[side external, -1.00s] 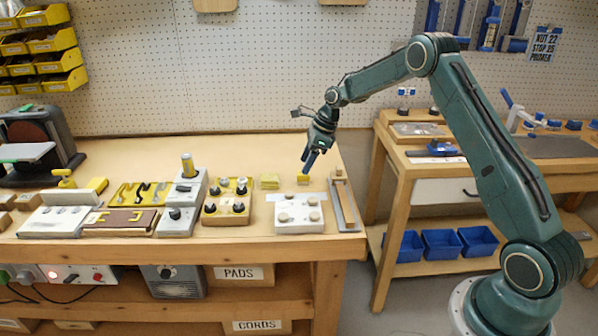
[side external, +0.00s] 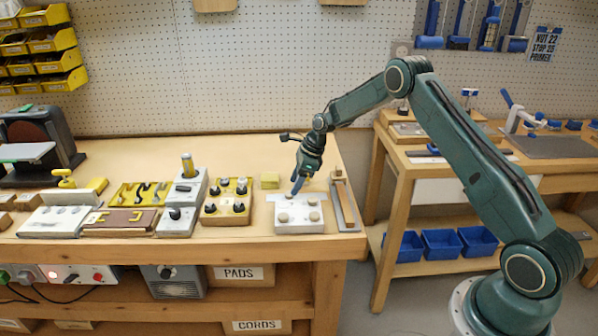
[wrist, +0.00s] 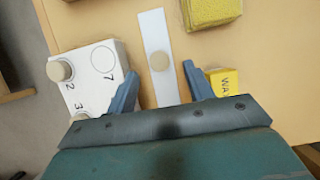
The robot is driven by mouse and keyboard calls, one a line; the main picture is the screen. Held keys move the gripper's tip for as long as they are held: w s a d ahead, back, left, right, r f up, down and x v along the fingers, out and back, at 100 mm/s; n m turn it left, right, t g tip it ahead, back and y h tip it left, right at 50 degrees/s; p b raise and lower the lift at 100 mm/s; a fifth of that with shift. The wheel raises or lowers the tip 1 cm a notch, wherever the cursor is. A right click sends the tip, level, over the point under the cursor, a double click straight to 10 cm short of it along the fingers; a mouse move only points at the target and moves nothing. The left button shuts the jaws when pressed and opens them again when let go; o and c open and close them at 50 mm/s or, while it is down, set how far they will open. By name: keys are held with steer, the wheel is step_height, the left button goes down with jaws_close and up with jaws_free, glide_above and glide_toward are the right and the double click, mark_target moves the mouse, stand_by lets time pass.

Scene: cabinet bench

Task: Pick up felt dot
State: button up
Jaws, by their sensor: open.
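A small round beige felt dot (wrist: 159,61) lies on a pale strip (wrist: 153,27) in the wrist view. My gripper (wrist: 161,70) is open, with its two blue fingers on either side of the dot in the picture; I see no contact. In the side view my gripper (side external: 296,190) points down just behind the white block (side external: 288,228), near the pale strip (side external: 275,198). The dot on the strip cannot be made out there. The white block also shows in the wrist view (wrist: 90,85), with numbers, an empty ring by the 7 and other beige dots.
A yellow block (wrist: 222,81) with black lettering lies close to my right finger in the wrist view. A yellow rough block (wrist: 212,10) lies farther up. A long metal and wood tool (side external: 345,205) is right of the white block, and a knobbed box (side external: 227,201) is left.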

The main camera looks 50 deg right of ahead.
mark_target(289, 195)
steer(key=shift+x, duration=1.55)
steer(key=shift+c, duration=0.2)
steer(key=c, duration=1)
